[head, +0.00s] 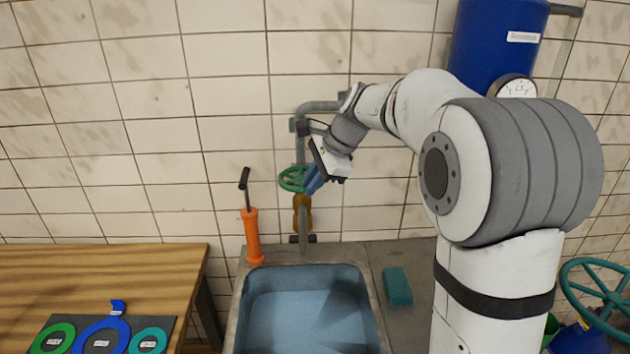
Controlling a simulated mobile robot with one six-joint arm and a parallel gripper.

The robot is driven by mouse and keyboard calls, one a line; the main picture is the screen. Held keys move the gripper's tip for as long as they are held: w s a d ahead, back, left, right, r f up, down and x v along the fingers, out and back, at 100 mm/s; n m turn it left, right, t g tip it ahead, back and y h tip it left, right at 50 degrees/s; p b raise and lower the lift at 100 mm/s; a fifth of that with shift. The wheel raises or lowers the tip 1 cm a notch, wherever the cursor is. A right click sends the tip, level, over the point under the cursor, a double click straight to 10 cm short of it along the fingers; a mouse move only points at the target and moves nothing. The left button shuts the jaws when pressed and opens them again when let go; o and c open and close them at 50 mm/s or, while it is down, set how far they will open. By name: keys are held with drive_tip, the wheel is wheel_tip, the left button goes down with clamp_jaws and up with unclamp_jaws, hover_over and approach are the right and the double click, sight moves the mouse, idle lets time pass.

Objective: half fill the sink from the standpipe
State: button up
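The standpipe (300,157) is a grey pipe on the tiled wall behind the sink, with a green handwheel (291,180) and a brass-coloured body below it. Its lower end points down at the sink's back edge; I make out no stream there. The sink (243,305) is a grey basin, front cut off by the picture. Inside is a pale blue surface (290,315) that looks like water below the rim; its depth is unclear. My gripper (311,184) has blue fingers at the handwheel's right edge. I cannot tell whether they grip the rim.
An orange hand pump (252,236) stands at the sink's back left. A teal block (397,286) lies on the right counter. A wooden table (110,275) holds coloured rings on the left. A blue tank (495,45) with a gauge (517,87) is behind my arm; a teal wheel (600,290) is far right.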

clamp_jaws()
drive_tip(key=shift+d, duration=0.15)
drive_tip(key=shift+w+n, duration=0.1)
drive_tip(key=shift+n, duration=0.2)
drive_tip(key=shift+w+d+n+g+p, duration=0.35)
drive_tip(key=shift+n+g+p, duration=0.15)
drive_tip(key=shift+n+p, duration=0.35)
drive_tip(key=shift+w+d+n+g+p, duration=0.2)
drive_tip(key=shift+d+n+g+p, duration=0.15)
drive_tip(key=shift+n+g+p, duration=0.45)
drive_tip(key=shift+w+d+n+g+p, duration=0.2)
drive_tip(key=shift+w+d+n+p, duration=0.3)
drive_tip(key=shift+n, duration=0.55)
drive_tip(key=shift+s+a, duration=0.15)
drive_tip(key=shift+s, duration=0.05)
